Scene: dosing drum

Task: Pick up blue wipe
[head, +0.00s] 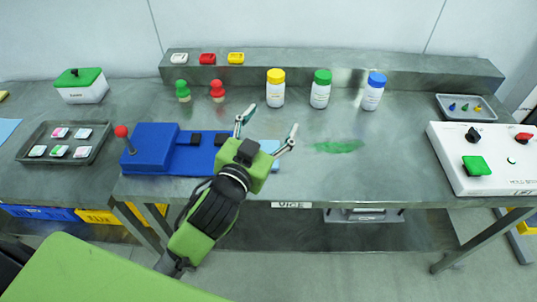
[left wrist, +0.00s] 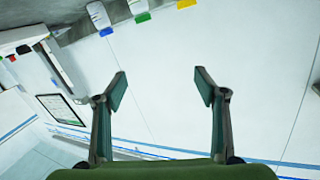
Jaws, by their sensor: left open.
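A light blue flat piece (head: 270,147), which may be the blue wipe, shows on the bench behind my left gripper. The gripper hides part of it, so its full outline cannot be told. Another light blue flat piece (head: 7,129) lies at the far left edge, cut off by the frame. My left gripper (head: 268,123) is open and empty, raised in front of the first piece. In the left wrist view its fingers (left wrist: 161,85) are spread, with only pale wall between them, and neither blue piece can be made out. My right gripper is not in view.
A blue vise-like block (head: 152,148) with a red-knobbed lever is left of the gripper. Bottles with yellow (head: 276,92), green (head: 320,93) and blue (head: 373,95) lids stand behind. A green smear (head: 338,146) lies right. A white switch panel (head: 480,160) is far right.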

